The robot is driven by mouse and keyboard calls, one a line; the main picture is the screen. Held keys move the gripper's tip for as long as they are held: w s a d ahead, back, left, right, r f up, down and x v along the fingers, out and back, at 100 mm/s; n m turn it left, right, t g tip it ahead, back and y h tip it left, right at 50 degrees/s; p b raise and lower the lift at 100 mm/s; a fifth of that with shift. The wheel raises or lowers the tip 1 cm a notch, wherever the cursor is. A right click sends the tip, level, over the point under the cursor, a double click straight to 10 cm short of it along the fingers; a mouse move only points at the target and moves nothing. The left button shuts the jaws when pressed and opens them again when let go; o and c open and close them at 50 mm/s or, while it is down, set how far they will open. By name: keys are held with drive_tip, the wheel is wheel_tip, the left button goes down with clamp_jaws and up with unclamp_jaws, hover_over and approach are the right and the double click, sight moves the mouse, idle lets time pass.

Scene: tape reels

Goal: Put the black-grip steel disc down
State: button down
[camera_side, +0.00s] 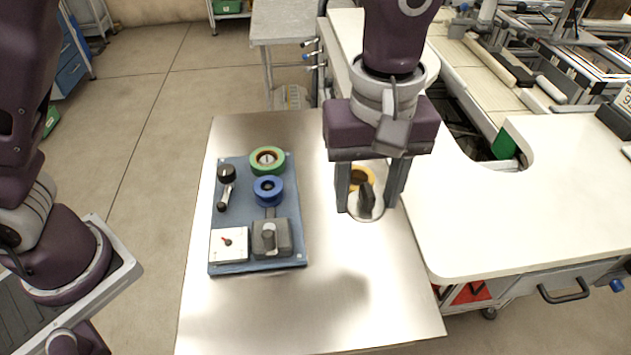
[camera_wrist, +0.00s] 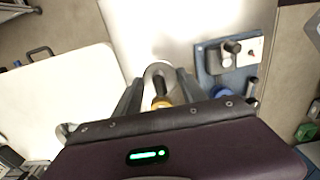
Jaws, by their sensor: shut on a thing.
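The black-grip steel disc (camera_side: 375,215) is a pale round plate with a dark upright grip. My gripper (camera_side: 368,205) points down over the right part of the steel table and is shut on this disc, with a finger on either side of the dark grip. In the wrist view the disc (camera_wrist: 158,68) shows between the fingers, partly hidden by the gripper body. A yellow-orange reel (camera_side: 362,177) is right behind the disc in the side view. I cannot tell whether the disc touches the table or the reel.
A blue board (camera_side: 240,200) lies to the left on the steel table (camera_side: 335,290). It bears a green reel (camera_side: 267,160), a blue reel (camera_side: 268,190), a black-knobbed lever (camera_side: 226,185), a white switch box (camera_side: 229,245) and a grey block (camera_side: 271,238). The table's front is clear.

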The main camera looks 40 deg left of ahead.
drive_tip(key=w+a+r, duration=0.2)
drive_tip(key=w+a, duration=0.2)
drive_tip(key=a, duration=0.8)
wheel_tip(320, 180, up, 2)
hover_over(267, 159)
drive_tip(key=d, duration=0.1)
drive_tip(key=f, duration=0.6)
drive_tip(key=a+f, duration=0.1)
drive_tip(key=f, duration=0.2)
drive_tip(key=shift+f, duration=0.4)
drive_tip(key=shift+f, duration=0.1)
drive_tip(key=shift+f, duration=0.35)
drive_tip(key=c, duration=0.7)
unclamp_jaws()
drive_tip(key=shift+o, duration=0.2)
